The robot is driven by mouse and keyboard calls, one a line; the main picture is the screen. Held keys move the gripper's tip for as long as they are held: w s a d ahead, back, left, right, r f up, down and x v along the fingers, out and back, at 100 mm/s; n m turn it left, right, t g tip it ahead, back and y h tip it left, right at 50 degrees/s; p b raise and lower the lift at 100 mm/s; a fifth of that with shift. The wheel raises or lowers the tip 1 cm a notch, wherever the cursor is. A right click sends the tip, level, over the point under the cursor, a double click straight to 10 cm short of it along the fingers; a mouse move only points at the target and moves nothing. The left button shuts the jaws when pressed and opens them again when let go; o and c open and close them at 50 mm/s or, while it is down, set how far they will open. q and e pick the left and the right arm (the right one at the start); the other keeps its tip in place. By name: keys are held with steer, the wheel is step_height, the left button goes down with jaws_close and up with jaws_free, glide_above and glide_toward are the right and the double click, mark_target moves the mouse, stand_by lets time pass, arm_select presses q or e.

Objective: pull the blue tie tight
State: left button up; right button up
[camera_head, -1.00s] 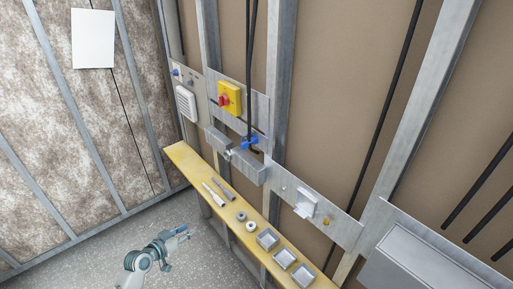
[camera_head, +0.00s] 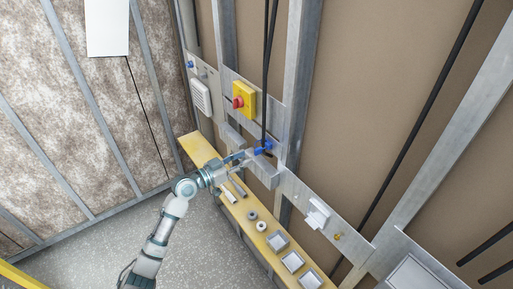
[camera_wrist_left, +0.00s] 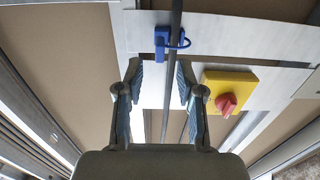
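The blue tie (camera_head: 267,146) sits on the metal plate on the wall, at the dark vertical cables (camera_head: 267,95). In the left wrist view the tie (camera_wrist_left: 162,43) shows as a blue block with a thin loop to its right, at a dark cable. My left gripper (camera_head: 246,157) is close to the tie in the head view, just left of it. In the wrist view the gripper (camera_wrist_left: 158,72) is open, its fingers apart and empty, with the tie beyond the fingertips. My right gripper is not in view.
A yellow box with a red knob (camera_head: 243,100) is on the plate above and left of the tie. A grey box (camera_head: 264,174) juts out just below the tie. The yellow shelf (camera_head: 198,149) below carries rings, tools and small grey trays (camera_head: 278,241).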

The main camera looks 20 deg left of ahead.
mark_target(255, 152)
arm_select(q)
steer(key=p+x, duration=0.1)
steer(key=x, duration=0.3)
steer(key=shift+d+r, duration=0.1)
steer(key=shift+r, duration=0.1)
steer(key=shift+w+d+f, duration=0.2)
steer(key=shift+w+d, duration=0.1)
steer(key=shift+w, duration=0.35)
steer(key=shift+d, duration=0.1)
jaws_close()
